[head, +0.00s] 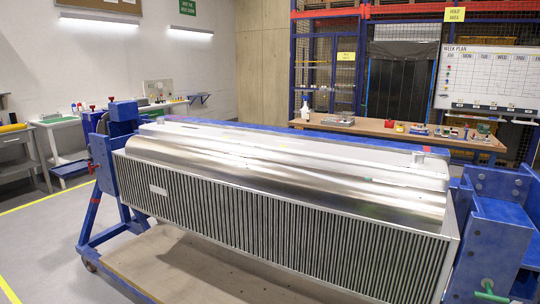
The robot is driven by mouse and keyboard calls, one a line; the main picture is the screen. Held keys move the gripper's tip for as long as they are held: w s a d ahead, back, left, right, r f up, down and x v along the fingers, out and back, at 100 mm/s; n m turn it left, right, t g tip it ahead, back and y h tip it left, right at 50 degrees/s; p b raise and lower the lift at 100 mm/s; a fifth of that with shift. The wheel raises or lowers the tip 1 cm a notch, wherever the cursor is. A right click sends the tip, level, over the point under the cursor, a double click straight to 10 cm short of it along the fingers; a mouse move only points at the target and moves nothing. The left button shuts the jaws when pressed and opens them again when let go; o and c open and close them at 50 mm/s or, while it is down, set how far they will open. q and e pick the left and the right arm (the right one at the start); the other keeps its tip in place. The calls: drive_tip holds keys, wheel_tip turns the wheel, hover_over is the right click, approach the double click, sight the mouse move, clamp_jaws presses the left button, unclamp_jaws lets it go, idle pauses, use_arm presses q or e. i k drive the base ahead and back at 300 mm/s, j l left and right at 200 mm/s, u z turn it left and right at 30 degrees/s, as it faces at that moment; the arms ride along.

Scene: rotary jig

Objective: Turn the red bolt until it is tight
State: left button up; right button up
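A large silver unit with a finned front (290,235) and a curved shiny top (290,170) is held in a blue rotary jig (102,165). Several small red parts show on the jig. One red part (91,168) is on the left upright, and another (92,107) stands on top of the left end. Neither of my grippers is in view.
A green handle (490,293) is at the lower right of the jig. A wooden workbench (390,131) with small items stands behind. A grey table (20,148) is at the left. Open grey floor (45,235) with yellow lines lies left of the jig.

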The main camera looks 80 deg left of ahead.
sight(99, 164)
drive_tip(key=u, duration=3.55)
drive_tip(key=i+j+z, duration=1.05)
